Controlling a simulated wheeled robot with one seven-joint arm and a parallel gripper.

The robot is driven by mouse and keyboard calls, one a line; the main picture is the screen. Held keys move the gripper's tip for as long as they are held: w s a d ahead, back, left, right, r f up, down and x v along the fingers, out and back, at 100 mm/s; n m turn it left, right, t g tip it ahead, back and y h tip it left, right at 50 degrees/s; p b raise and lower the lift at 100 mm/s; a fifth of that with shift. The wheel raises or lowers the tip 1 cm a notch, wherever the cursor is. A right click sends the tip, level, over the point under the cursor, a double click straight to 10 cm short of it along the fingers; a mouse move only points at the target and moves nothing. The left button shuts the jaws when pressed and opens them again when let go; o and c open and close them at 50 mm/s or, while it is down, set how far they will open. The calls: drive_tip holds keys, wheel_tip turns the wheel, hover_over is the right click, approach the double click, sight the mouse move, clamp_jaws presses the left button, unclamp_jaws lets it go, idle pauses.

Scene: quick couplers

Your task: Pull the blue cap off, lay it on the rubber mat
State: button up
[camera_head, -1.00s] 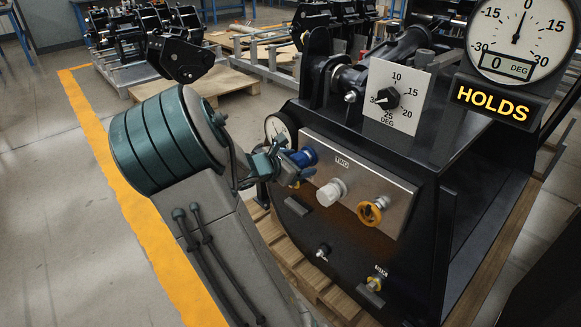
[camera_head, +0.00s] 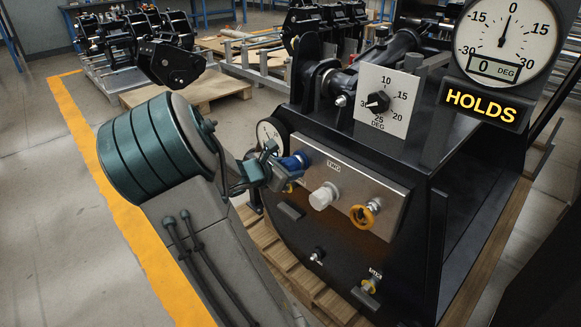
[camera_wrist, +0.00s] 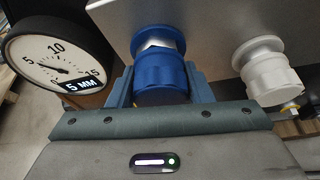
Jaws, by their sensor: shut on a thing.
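The blue cap (camera_head: 292,163) is at the upper left of the metal panel, beside the label TWO. In the wrist view the blue cap (camera_wrist: 160,80) sits between the two jaws, which touch its sides. A bright metal band shows between the cap's body and a wider blue flange behind it, at the panel. My gripper (camera_wrist: 161,88) is shut on the blue cap; it also shows in the head view (camera_head: 272,168). I cannot make out the rubber mat in either view.
A white cap (camera_head: 323,196) and an orange ring fitting (camera_head: 364,214) stick out of the panel to the right. A dial gauge (camera_wrist: 58,58) reading 5 MM is close on the left. A sign (camera_head: 480,104) reads HOLDS. Open floor lies left of the yellow line.

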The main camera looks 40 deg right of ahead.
drive_tip(key=shift+s+a+p, duration=0.15)
drive_tip(key=shift+a+p, duration=0.35)
drive_tip(key=shift+a, duration=1.45)
drive_tip(key=shift+s+a+p, duration=0.15)
drive_tip(key=shift+a+p, duration=0.55)
drive_tip(key=shift+a, duration=1.3)
drive_tip(key=w+a+f+n+t+y, duration=0.1)
drive_tip(key=w+a+n+t+y, duration=0.25)
drive_tip(key=a, duration=0.45)
drive_tip(key=w+a+n+t+y, duration=0.25)
drive_tip(key=a+n+t, duration=0.2)
drive_tip(key=a, duration=0.25)
drive_tip(key=w+a+f+n+t+y, duration=0.1)
drive_tip(key=w+a+n+t+y, duration=0.15)
drive_tip(key=a+n, duration=0.4)
wheel_tip(320, 180, up, 26)
drive_tip(key=m+p, duration=0.1)
drive_tip(key=p, duration=2.5)
drive_tip(key=shift+s+a+f+m+y, duration=0.15)
drive_tip(key=shift+s+a+m+y, duration=0.2)
drive_tip(key=shift+s+a+y, duration=0.1)
